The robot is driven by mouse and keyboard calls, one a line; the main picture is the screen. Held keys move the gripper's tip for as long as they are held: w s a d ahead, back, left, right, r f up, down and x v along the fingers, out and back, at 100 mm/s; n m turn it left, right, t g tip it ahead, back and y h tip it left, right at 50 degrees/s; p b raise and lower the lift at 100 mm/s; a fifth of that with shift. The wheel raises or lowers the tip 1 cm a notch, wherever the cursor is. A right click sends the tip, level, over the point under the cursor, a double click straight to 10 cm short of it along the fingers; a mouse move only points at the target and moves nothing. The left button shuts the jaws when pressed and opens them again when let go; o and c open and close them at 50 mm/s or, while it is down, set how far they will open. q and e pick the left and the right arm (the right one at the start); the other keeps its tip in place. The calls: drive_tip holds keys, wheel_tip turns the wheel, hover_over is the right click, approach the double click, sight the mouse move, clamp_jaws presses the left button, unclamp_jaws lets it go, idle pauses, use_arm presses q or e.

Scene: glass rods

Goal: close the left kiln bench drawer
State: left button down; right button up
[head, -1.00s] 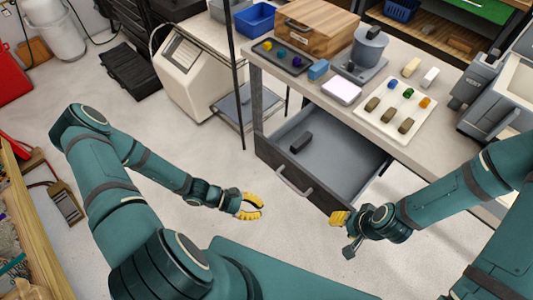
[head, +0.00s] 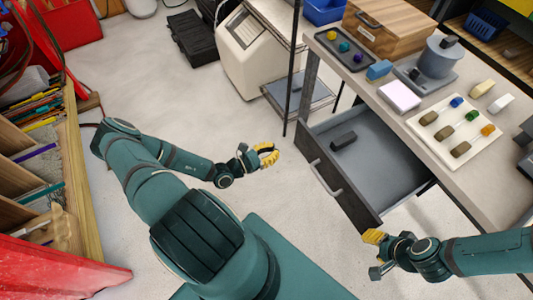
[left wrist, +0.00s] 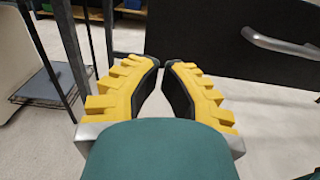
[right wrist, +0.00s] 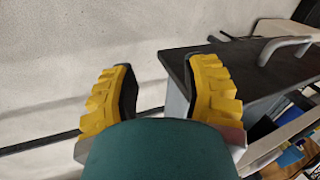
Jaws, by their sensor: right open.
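The left kiln bench drawer stands pulled out. Its dark front (head: 327,178) has a grey bar handle (head: 333,180), and its grey tray (head: 375,160) holds a dark block (head: 343,141). In the left wrist view the drawer front (left wrist: 220,45) and handle (left wrist: 280,42) are ahead to the right. My left gripper (head: 274,154) is empty, left of and apart from the drawer, its tips almost meeting (left wrist: 161,63). My right gripper (head: 370,237) is open by the drawer front's near right corner. The right wrist view shows that front (right wrist: 245,68) by one finger; contact is unclear.
The benchtop (head: 400,118) above carries a wooden box (head: 385,30), a dark tray (head: 341,52), a grey pot (head: 441,62) and a white board (head: 436,130) with small pieces. A thin dark post (head: 293,70) stands left of the bench. Floor left of the drawer is clear.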

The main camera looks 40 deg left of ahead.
sight(298, 138)
use_arm(q)
drive_tip(key=b+x, duration=0.1)
drive_tip(key=x, duration=0.7)
drive_tip(key=shift+w+d, duration=0.15)
drive_tip(key=shift+w, duration=0.2)
use_arm(e)
drive_tip(key=shift+s+f, duration=0.2)
drive_tip(key=shift+f, duration=0.45)
drive_tip(key=shift+r, duration=0.1)
